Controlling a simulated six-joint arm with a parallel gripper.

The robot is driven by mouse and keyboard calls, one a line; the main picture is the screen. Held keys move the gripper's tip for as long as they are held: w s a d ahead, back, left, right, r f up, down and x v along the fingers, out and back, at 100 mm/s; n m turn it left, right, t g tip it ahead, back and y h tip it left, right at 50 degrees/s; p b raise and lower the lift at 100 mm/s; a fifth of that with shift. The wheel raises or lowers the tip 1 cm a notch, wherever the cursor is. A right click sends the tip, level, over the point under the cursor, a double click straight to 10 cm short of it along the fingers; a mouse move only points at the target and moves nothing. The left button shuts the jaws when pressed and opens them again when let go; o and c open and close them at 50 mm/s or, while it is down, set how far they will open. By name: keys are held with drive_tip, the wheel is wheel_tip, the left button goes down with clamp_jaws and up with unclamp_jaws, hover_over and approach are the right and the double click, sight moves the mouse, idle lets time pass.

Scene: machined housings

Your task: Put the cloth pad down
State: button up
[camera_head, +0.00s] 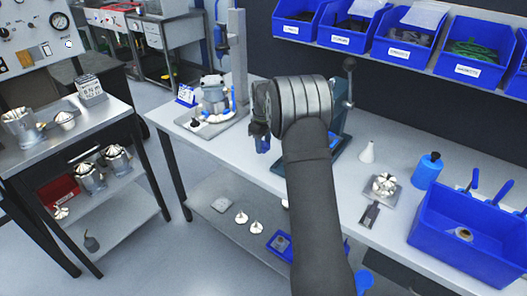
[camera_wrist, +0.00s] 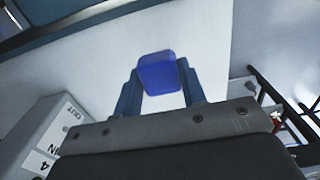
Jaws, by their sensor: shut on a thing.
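My gripper (camera_wrist: 159,72) is shut on the cloth pad, with one finger on each side of it. The pad (camera_wrist: 158,76) is a small blue block with rounded corners. In the head view my gripper (camera_head: 261,138) is over the left part of the white workbench (camera_head: 187,130), right of the grey column stand. A bit of blue, which looks like the pad, shows at its lower end, partly hidden by the wrist. The wrist view shows pale surface behind the pad; I cannot tell how high the pad is held.
A grey column stand (camera_head: 237,60) with a machined housing (camera_head: 213,92) is left of my gripper. A green lever press (camera_head: 347,120) stands behind my arm. A blue bottle (camera_head: 428,170), a white cone (camera_head: 367,152) and a blue crate (camera_head: 450,246) are to the right. Blue bins line the shelf above.

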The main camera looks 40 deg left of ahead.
sight(263, 144)
drive_tip(key=shift+f, duration=1.75)
drive_tip(key=shift+f, duration=0.15)
drive_tip(key=o, duration=1)
wheel_tip(263, 144, up, 12)
drive_tip(key=shift+r, duration=0.2)
wheel_tip(263, 144, down, 12)
drive_tip(key=shift+r, duration=1.7)
